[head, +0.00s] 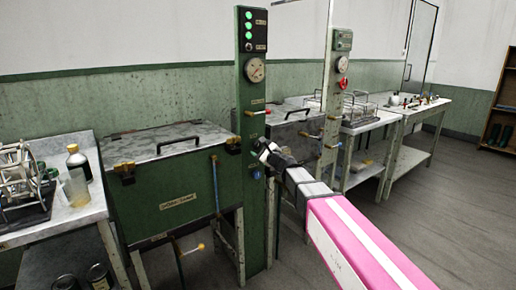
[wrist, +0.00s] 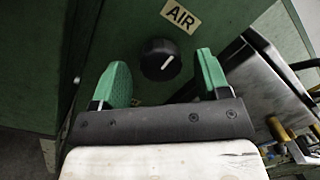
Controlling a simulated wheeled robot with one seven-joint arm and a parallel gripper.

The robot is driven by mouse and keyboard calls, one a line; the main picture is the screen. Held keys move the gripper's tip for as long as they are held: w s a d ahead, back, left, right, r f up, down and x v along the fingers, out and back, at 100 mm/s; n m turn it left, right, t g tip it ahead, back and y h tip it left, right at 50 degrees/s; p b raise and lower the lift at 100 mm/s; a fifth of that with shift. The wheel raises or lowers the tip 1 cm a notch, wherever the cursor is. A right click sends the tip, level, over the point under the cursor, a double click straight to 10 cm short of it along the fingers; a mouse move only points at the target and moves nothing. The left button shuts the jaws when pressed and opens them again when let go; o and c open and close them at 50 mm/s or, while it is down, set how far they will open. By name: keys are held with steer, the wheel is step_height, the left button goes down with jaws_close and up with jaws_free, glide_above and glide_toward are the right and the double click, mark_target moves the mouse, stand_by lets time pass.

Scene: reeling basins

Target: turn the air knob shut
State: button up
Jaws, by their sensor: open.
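The air knob (wrist: 160,60) is a round black knob with a white pointer line, on a green panel below an "AIR" label (wrist: 181,15) in the wrist view. My gripper (wrist: 162,72) is open, with one green finger on each side of the knob and visible gaps between. I cannot tell how deep the fingers reach around it. In the head view my gripper (head: 268,150) is at the green post (head: 252,100), and it hides the air knob there.
A green basin with a metal lid (head: 172,140) stands left. Another post (head: 336,90) and work tables (head: 425,107) stand right. Floor (head: 420,215) is clear at right.

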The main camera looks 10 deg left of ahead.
steer(key=v, duration=0.9)
steer(key=shift+d+f, duration=0.1)
steer(key=s+d+f+n+g+h, duration=0.35)
steer(key=d+f+n, duration=0.25)
steer(key=d+f, duration=0.3)
steer(key=s+d+f+n+g+h, duration=0.2)
steer(key=s+d+f+n+g, duration=0.2)
steer(key=d+f+n, duration=0.5)
steer(key=s+d+f+g+h, duration=0.1)
steer(key=s+d+f+h, duration=0.2)
steer(key=d, duration=0.3)
steer(key=s+d+f+n+g+h, duration=0.1)
steer(key=s+d+f+g+h, duration=0.1)
steer(key=d+f, duration=0.3)
steer(key=s+d+f+n+g+h, duration=0.1)
steer(key=s+d+f+g+h, duration=0.1)
steer(key=s+d+f+h, duration=0.2)
steer(key=s+d, duration=0.1)
steer(key=d, duration=0.2)
steer(key=shift+s+d, duration=0.1)
